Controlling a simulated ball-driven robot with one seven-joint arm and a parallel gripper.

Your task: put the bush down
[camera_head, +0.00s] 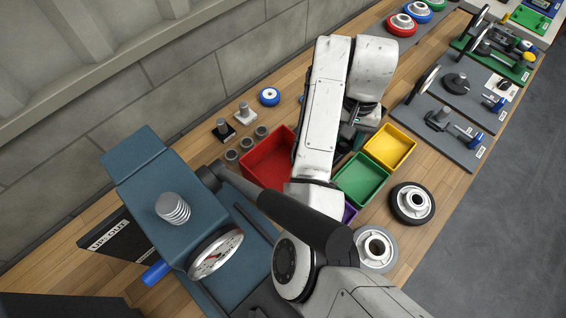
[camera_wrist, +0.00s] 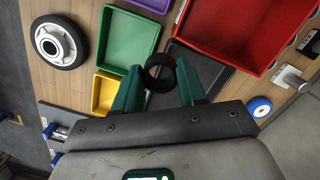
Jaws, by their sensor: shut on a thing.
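My gripper (camera_wrist: 160,88) shows in the wrist view with its two green fingers shut on the bush (camera_wrist: 160,66), a dark short ring whose open hole faces the camera. The bush appears above a flat black tray (camera_wrist: 222,78) lying between the green bin and the red bin. I cannot tell how high it is or whether it touches anything. In the head view my arm hides the bush and most of the gripper.
A red bin (camera_head: 258,172), a green bin (camera_head: 352,188) and a yellow bin (camera_head: 396,137) stand close by. Several grey rings (camera_head: 246,143) stand left of the red bin. A black-tyred wheel (camera_head: 397,208) lies at the right. A blue press (camera_head: 165,205) with a gauge stands at the left.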

